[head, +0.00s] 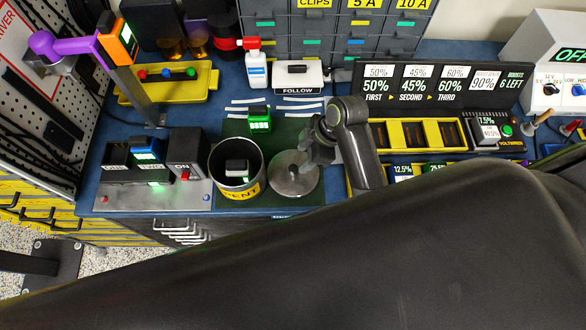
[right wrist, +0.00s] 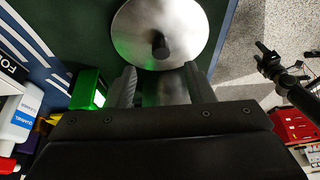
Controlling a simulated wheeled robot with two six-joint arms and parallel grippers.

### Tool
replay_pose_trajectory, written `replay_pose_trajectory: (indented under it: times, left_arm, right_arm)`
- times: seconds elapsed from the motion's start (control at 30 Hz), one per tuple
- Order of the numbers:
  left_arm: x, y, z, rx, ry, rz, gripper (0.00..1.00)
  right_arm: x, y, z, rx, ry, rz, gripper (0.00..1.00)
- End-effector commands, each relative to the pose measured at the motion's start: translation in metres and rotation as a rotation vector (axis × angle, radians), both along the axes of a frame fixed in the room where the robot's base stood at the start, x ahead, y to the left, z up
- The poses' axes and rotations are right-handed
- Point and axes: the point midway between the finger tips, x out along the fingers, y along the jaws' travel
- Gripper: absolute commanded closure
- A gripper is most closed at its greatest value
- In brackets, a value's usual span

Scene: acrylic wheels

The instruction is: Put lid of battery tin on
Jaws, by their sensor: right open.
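The battery tin (head: 225,185) is an open round metal can with a yellow band reading "ENT" in part; it stands upright, with a dark battery (head: 238,168) inside. Its lid (head: 288,184), a round grey metal disc with a dark centre knob, lies on the green mat just right of the tin. In the right wrist view the lid (right wrist: 190,30) is ahead of my right gripper (right wrist: 161,78), the knob (right wrist: 160,46) lined up between the open fingers, slightly beyond their tips. In the head view my right gripper (head: 313,155) is over the lid's right side. My left gripper is not in view.
A green-lit battery (head: 259,119) stands behind the tin and lid. A tester (head: 150,160) with dark blocks is left of the tin. A white-and-red bottle (head: 256,68) and a FOLLOW box (head: 297,77) are at the back. A yellow-framed rack (head: 420,134) is at right.

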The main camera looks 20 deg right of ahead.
Motion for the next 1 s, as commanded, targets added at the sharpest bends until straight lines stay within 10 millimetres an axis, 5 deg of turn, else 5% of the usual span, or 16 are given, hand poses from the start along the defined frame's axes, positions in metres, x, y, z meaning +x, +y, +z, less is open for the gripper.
replay_pose_trajectory:
  times: [0.7, 1.0]
  left_arm:
    - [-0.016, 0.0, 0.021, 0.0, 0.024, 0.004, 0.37]
    - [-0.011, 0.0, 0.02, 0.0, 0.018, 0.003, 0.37]
  right_arm:
    - [0.006, 0.024, -0.053, 0.0, 0.001, -0.001, 0.52]
    - [0.006, 0.024, -0.056, -0.001, -0.001, 0.0, 0.52]
